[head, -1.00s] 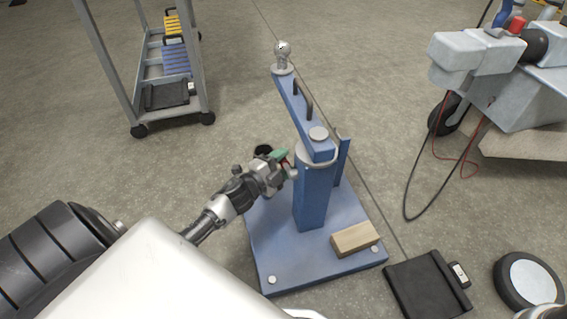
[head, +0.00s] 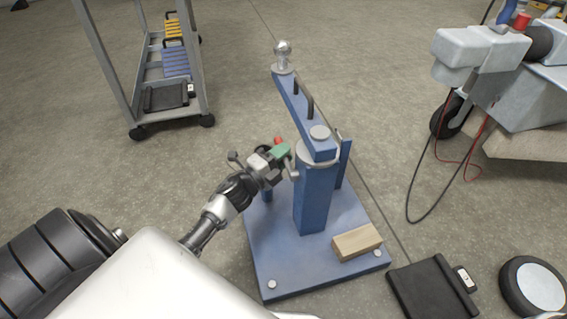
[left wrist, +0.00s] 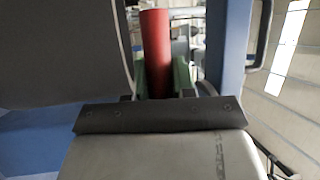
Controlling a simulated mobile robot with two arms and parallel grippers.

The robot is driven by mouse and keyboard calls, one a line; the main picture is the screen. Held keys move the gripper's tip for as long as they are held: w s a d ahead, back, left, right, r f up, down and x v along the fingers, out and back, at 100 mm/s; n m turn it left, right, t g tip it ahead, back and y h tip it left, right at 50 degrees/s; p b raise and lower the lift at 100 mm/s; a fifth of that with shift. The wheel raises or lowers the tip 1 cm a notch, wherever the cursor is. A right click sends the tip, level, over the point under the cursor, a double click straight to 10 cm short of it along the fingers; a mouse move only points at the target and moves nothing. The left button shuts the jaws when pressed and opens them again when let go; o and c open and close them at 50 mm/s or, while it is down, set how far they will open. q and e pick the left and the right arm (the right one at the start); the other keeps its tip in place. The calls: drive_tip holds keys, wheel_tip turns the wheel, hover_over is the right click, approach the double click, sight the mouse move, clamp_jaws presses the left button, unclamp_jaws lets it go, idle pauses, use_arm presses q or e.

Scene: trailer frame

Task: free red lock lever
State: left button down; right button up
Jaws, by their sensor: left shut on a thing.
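The red lock lever (left wrist: 155,50) stands upright between the green-padded fingers of my left gripper in the left wrist view. In the head view only its red tip (head: 278,140) shows, just above the gripper; the rest is hidden by the fingers. My left gripper (head: 284,158) is shut on the lever, at the left side of the blue stand's post (head: 313,200). The stand has a blue swing arm (head: 300,112) with a ball (head: 282,48) at its far end. My right gripper is not in view.
A wooden block (head: 357,242) lies on the stand's blue base plate (head: 290,270). A black scale (head: 432,288) and a wheel (head: 533,286) lie at the lower right. A grey trailer part (head: 470,60) with cables stands at the right, a shelf cart (head: 135,65) at the upper left.

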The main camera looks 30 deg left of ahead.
use_arm(q)
drive_tip(key=c, duration=0.9)
unclamp_jaws()
drive_tip(key=shift+s, duration=0.15)
drive_tip(key=shift+s+a+p, duration=0.1)
drive_tip(key=shift+s+p, duration=0.25)
drive_tip(key=shift+p, duration=0.05)
drive_tip(key=p+v, duration=0.4)
drive_tip(key=v, duration=0.6)
drive_tip(key=shift+w+f, duration=0.1)
